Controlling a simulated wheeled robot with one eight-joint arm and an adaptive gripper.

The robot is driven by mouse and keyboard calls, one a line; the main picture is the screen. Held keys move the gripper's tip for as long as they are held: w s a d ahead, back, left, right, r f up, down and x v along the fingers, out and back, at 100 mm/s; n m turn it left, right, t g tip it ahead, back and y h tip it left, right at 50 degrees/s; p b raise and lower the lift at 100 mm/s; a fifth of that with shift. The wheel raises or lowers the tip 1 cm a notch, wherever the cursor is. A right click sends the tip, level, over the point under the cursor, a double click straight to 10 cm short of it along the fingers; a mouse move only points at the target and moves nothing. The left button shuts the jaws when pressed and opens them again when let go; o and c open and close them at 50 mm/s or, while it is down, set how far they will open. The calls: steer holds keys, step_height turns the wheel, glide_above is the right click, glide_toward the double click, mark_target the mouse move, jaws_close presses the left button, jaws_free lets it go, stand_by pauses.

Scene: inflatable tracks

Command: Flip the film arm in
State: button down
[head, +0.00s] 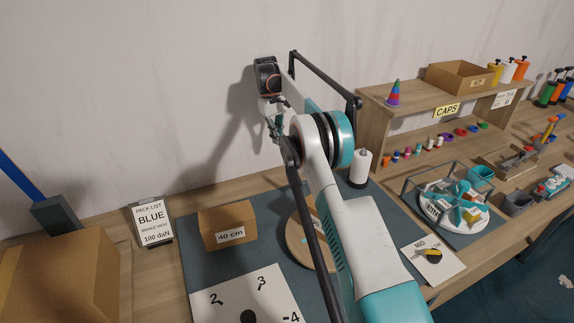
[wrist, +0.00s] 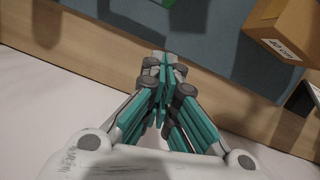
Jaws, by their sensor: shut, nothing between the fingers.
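My gripper (head: 275,132) is raised near the wall in the head view. In the wrist view its teal fingers (wrist: 165,68) are together and hold nothing. A thin black bar (head: 325,80) runs from the upper middle down to the right, behind my arm, and a long dark bar (head: 310,215) runs down along my arm's left side. I cannot tell for sure which of these is the film arm. A white roll (head: 362,166) stands upright on a black base, right of my arm. A round wooden disc (head: 297,245) lies below, largely hidden by my arm.
A 40 cm carton (head: 228,226) stands on the blue-grey mat; it also shows in the wrist view (wrist: 288,22). A pack list sign (head: 152,222) and a large carton (head: 65,280) are left. A caps shelf (head: 450,105) and a wire-framed tray (head: 440,225) are right.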

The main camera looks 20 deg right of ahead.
steer(key=s+d+f+b, duration=0.1)
steer(key=s+f+b, duration=0.1)
steer(key=s+f, duration=0.4)
steer(key=shift+f, duration=1.05)
steer(key=shift+d, duration=0.1)
steer(key=s+n+h+b, duration=0.1)
steer(key=s+n, duration=0.5)
steer(key=s, duration=0.2)
steer(key=shift+s+n+t, duration=0.3)
steer(key=shift+s+t, duration=0.05)
steer(key=shift+t, duration=0.05)
stand_by(0.4)
